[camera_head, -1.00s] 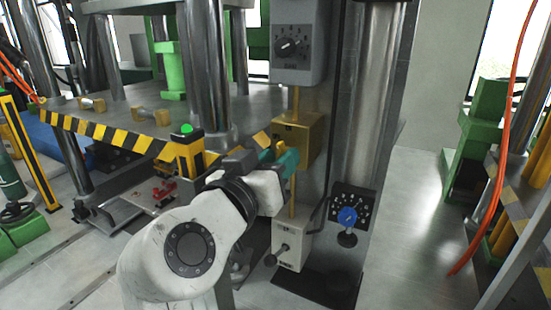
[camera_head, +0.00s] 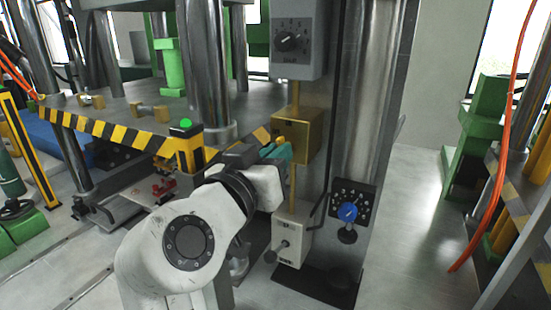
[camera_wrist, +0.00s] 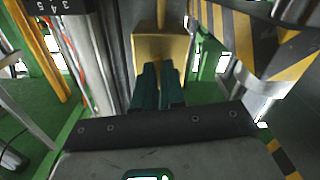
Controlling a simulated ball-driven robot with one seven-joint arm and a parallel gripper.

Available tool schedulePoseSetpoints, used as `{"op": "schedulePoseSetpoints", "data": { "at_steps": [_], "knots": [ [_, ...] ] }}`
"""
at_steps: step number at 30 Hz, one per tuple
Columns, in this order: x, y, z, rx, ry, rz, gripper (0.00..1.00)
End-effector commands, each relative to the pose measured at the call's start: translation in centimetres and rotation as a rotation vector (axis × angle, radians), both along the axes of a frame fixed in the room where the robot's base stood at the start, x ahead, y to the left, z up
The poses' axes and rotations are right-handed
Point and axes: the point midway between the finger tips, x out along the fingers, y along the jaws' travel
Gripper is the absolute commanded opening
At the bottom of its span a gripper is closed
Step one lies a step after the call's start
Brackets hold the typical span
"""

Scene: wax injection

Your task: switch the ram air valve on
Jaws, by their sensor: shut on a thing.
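A brass-coloured box (camera_head: 308,138) is fixed on a vertical yellow pipe on the grey machine column. It looks like the valve's body, but I can read no label on it. My gripper (camera_head: 279,152) is at the box's left front face. In the wrist view, the two dark green fingers (camera_wrist: 158,88) are almost together and point at the brass box (camera_wrist: 160,46). They are shut on a small part at its front, which they mostly hide. A small yellow knob-like bit (camera_head: 280,140) shows just above the fingers in the head view.
A grey box with a black dial (camera_head: 289,41) is above, and a white box with a small knob (camera_head: 292,246) below. A black panel with a blue knob (camera_head: 348,212) is to the right. A striped press table edge (camera_head: 110,132) with a green button (camera_head: 186,123) is close left.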

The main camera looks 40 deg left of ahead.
Motion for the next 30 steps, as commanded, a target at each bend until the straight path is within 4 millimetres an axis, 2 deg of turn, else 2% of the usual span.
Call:
{"op": "schedulePoseSetpoints", "data": {
  "at_steps": [3, 10, 21, 22, 30],
  "knots": [
    [-0.03, 0.03, -0.52, 0.074, 0.015, 0.001, 0.00],
    [-0.04, 0.03, -0.20, 0.199, 0.044, 0.001, 0.00],
    [-0.03, 0.04, 0.04, 0.223, 0.053, 0.001, 0.00],
    [-0.03, 0.04, 0.04, 0.223, 0.053, 0.001, 0.10],
    [-0.02, 0.03, 0.02, 0.221, 0.052, 0.001, 0.35]
  ]
}}
